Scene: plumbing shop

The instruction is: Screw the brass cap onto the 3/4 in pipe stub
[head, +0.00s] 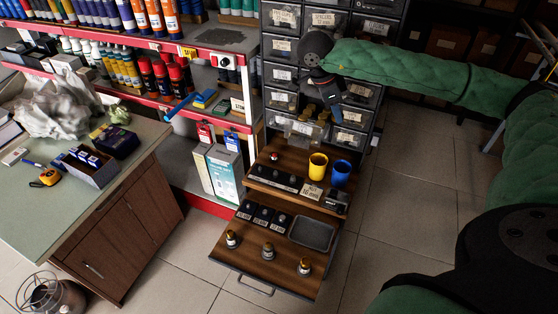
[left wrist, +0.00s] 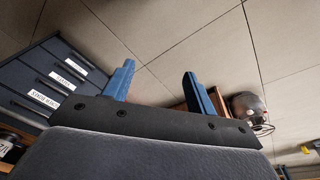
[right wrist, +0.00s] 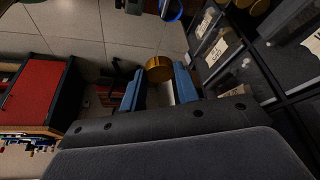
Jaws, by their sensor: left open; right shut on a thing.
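My right gripper (head: 335,103) hangs in front of the small-drawer cabinet, above and behind the wooden pull-out boards. In the right wrist view, its blue fingers are shut on a round brass cap (right wrist: 159,68). The cap is too small to make out in the head view. Three short upright stubs with metal tops, a left one (head: 232,240), a middle one (head: 267,251) and a right one (head: 304,266), stand along the front of the lower board (head: 285,277). I cannot read which is 3/4 in. My left gripper (left wrist: 158,80) is open and empty over the floor, outside the head view.
A yellow cup (head: 318,166) and a blue cup (head: 340,174) stand on the upper board. A grey tray (head: 312,234) and small black labelled blocks (head: 263,216) lie behind the stubs. A counter (head: 124,185) stands left; floor is clear to the right.

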